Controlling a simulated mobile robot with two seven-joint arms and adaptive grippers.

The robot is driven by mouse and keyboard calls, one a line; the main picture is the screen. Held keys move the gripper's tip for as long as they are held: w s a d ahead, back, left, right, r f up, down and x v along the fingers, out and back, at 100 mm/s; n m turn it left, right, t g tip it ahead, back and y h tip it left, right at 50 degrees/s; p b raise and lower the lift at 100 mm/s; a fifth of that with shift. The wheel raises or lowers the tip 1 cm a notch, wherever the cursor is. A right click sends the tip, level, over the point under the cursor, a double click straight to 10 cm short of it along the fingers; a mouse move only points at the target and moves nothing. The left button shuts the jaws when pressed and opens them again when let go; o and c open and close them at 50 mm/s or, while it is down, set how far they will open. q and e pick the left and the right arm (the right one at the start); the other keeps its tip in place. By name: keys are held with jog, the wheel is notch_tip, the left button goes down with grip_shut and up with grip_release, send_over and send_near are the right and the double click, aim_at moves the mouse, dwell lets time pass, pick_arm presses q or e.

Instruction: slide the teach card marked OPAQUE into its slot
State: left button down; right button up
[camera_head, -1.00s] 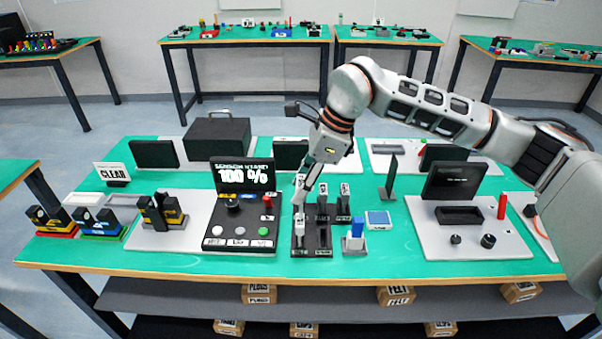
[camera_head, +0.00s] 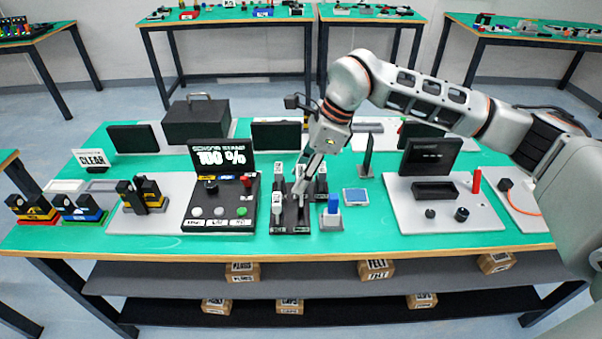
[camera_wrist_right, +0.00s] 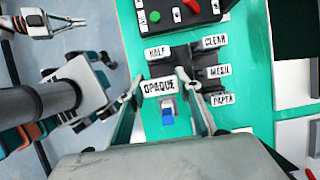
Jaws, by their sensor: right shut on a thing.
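The white-labelled OPAQUE card (camera_wrist_right: 159,87) shows in the right wrist view between the fingers of my right gripper (camera_wrist_right: 159,78). The right gripper (camera_head: 301,190) is shut on it, over the front middle of the black card rack (camera_head: 290,229). In the head view the fingers largely hide this card. I cannot tell whether it sits in the rack or is raised. The HALF card (camera_wrist_right: 156,53) stands beside it; the CLEAR (camera_wrist_right: 215,41), MESH (camera_wrist_right: 217,72) and PAPER (camera_wrist_right: 222,100) cards stand in the back row. What seems my left gripper (camera_wrist_right: 68,20) shows small in the wrist view, its opening unclear.
A black console (camera_head: 220,222) with a 100 % display stands left of the rack. A blue block (camera_head: 333,204) on a grey stand is close on the right, then a blue-topped pad (camera_head: 355,196). A grey board (camera_head: 400,225) with a screen lies farther right. Green mat is bare in front.

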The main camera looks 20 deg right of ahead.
aim_at(301, 200)
jog(key=shift+f+b, duration=1.1)
jog(key=shift+f, duration=1.25)
jog(key=shift+f, duration=0.15)
jog(key=shift+f, duration=0.35)
jog(key=shift+f, duration=0.35)
jog(key=shift+f+b, duration=0.35)
jog(key=shift+f+b, duration=0.35)
jog(key=shift+f, duration=0.5)
